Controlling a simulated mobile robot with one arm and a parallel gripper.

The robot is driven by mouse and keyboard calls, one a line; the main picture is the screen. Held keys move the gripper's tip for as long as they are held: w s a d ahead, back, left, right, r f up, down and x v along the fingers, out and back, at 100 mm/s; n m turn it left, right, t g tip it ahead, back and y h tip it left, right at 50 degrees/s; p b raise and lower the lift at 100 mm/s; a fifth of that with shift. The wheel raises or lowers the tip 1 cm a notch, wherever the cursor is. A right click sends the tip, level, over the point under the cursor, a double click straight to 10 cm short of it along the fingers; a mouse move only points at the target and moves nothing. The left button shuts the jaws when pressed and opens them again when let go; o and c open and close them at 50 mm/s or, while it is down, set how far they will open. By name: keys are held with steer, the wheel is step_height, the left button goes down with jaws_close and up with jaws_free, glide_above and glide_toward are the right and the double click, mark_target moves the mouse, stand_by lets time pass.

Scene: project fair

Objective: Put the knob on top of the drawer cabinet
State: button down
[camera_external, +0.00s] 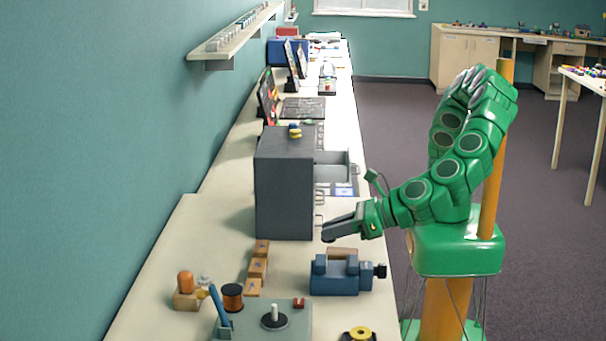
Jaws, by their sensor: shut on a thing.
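The grey drawer cabinet (283,190) stands upright on the long bench, its drawers facing right. One upper drawer (333,166) is pulled out; the lower fronts have small handles. My gripper (330,233) is just right of the cabinet's lower front, close to a lower handle and below the open drawer. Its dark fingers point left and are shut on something. What they hold is hidden or too small to make out.
A blue vise (335,277) stands just below my gripper. Nearer are wooden blocks (257,268), a copper spool (232,297), a grey-green board (293,318) and a yellow-topped round part (358,333). Screens and boxes line the bench behind the cabinet. A shelf (228,43) hangs on the wall.

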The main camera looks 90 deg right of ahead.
steer(key=w+d+r+m+h, duration=0.2)
steer(key=w+d+r, duration=0.2)
steer(key=d, duration=0.4)
steer(key=w+d+r+m+h, duration=0.2)
steer(key=w+d+r, duration=0.25)
steer(key=d, duration=0.35)
step_height(320, 180, up, 6)
steer(key=m+g+h, duration=0.4)
steer(key=h, duration=0.1)
glide_above(296, 153)
steer(key=shift+y, duration=0.3)
steer(key=shift+f, duration=3.7)
steer(key=c, duration=1)
jaws_free()
steer(key=v, duration=0.5)
step_height(296, 153, up, 7)
